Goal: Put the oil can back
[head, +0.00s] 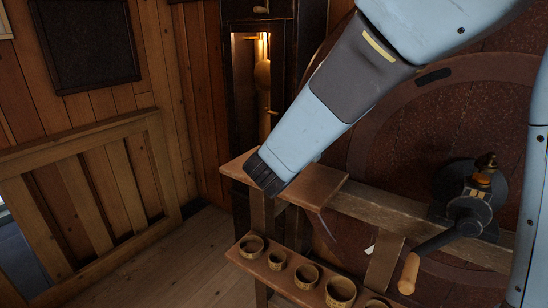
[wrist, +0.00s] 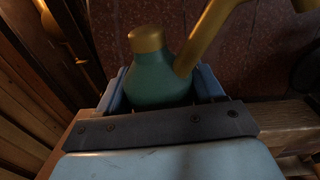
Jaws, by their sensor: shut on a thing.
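The oil can (wrist: 158,75) is green with a brass cap and a long brass spout that rises to the upper right in the wrist view. My gripper (wrist: 160,90) is shut on its body, one finger on each side. In the head view my gripper (head: 266,178) points down to the left, over the left end of a wooden beam. The can is hidden there behind my gripper and arm. I cannot tell whether the can touches the wood below it.
A wooden beam (head: 380,212) runs right to a dark metal fitting with a crank (head: 466,208). A lower shelf (head: 263,271) holds several small round wooden cups. A large red-brown wheel (head: 400,140) stands behind. A slatted wooden barrier (head: 95,190) is at the left; floor between is clear.

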